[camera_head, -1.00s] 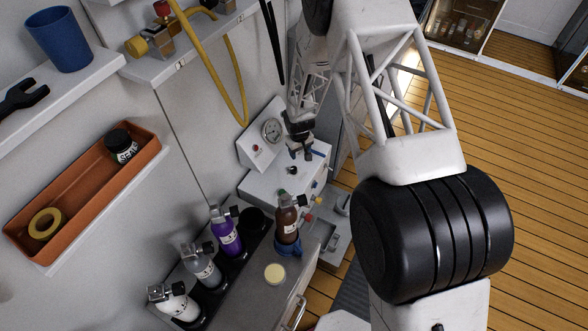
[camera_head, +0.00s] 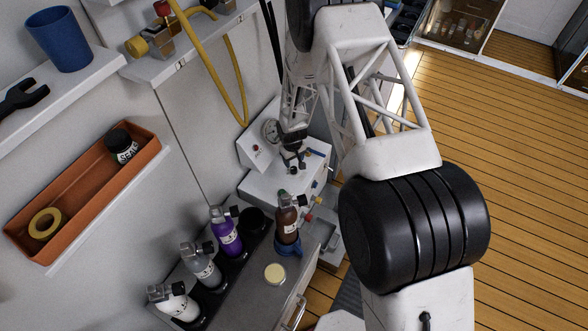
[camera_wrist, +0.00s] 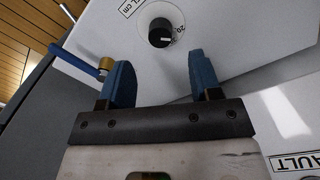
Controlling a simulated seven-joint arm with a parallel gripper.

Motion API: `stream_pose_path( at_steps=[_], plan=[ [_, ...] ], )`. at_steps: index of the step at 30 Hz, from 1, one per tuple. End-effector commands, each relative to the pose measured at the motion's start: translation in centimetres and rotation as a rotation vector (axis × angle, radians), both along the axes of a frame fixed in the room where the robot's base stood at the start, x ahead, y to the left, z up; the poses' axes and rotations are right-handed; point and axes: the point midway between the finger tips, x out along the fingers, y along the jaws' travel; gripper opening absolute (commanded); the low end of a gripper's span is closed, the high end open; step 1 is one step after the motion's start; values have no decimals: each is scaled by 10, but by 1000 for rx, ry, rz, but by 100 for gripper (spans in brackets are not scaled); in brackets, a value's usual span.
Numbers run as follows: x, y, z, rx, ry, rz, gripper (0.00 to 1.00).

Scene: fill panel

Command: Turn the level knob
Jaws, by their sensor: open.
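The level knob (camera_wrist: 161,33) is a small black knob with a white pointer mark, on a round dial with a "20" mark on the white panel (camera_wrist: 240,35). In the wrist view my gripper (camera_wrist: 158,80) is open, with its two blue fingers apart and nothing between them. The knob lies a little beyond the fingertips, roughly in line with the gap. In the head view my gripper (camera_head: 292,160) is small and above the panel's top, close to the knob (camera_head: 293,171). Whether it touches the knob cannot be told there.
A blue-handled lever with a brass fitting (camera_wrist: 105,65) is close to the left finger. A gauge (camera_head: 271,131) is on the panel's slanted back. A brown bottle (camera_head: 286,218) and a purple bottle (camera_head: 226,233) stand in front. A yellow hose (camera_head: 237,80) hangs at the wall.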

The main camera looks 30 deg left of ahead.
Motion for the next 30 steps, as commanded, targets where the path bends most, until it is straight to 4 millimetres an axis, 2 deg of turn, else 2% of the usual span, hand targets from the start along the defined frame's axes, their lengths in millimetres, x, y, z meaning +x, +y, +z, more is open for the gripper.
stream_pose_path(
  at_steps=[18,24,30],
  plan=[
    [2,-1,-56,0,0,0,58],
    [2,-2,-67,0,0,0,58],
    [2,-2,-69,0,0,0,58]
  ],
)
